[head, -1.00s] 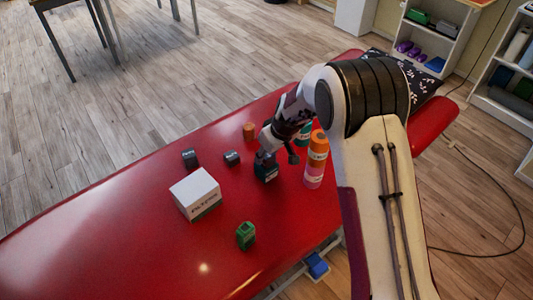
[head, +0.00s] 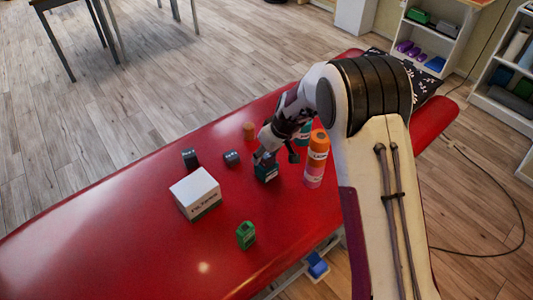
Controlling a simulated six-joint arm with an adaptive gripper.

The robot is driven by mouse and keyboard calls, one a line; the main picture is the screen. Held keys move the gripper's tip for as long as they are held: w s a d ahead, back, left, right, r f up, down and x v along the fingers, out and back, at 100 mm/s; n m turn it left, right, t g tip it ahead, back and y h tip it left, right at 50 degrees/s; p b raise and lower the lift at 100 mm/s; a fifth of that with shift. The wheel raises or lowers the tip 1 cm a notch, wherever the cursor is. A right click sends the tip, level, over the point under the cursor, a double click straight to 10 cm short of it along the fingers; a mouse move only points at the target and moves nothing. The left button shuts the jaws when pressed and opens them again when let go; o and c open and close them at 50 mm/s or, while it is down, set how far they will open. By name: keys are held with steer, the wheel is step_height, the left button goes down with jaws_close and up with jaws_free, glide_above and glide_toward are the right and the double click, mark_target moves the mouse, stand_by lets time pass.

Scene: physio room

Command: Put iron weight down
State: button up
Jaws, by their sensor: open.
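A small dark block with a greenish label (head: 266,173), which looks like the iron weight, rests upright on the red couch top (head: 130,215). My gripper (head: 275,159) is open just above and around its top. One finger is over the block and the other stands off to its right. Whether a finger still touches the block cannot be told. Two other small dark blocks, one upright (head: 190,158) and one lower (head: 232,158), stand to the left.
A white box (head: 196,194) stands front left, a green container (head: 246,236) in front. An orange and pink bottle (head: 317,160) is close right of my gripper. An orange-brown cylinder (head: 249,131) and a partly hidden teal item (head: 304,134) are behind. The left couch top is clear.

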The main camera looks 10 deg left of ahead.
steer(key=v, duration=1.1)
steer(key=shift+r, duration=0.2)
stand_by(0.6)
steer(key=shift+d, duration=0.1)
steer(key=s+d+r+m+t+h, duration=0.1)
steer(key=s+d+r+m, duration=0.3)
steer(key=s+d+r, duration=1)
steer(key=s+d+r+m+h, duration=0.1)
steer(key=s+d+m, duration=0.1)
steer(key=s, duration=0.8)
steer(key=s+d+r+m+t+h, duration=0.1)
steer(key=s+d, duration=0.4)
steer(key=s, duration=0.5)
steer(key=shift+s+d+r+m, duration=0.2)
steer(key=shift+s+r+m, duration=0.2)
steer(key=shift+r+m, duration=0.45)
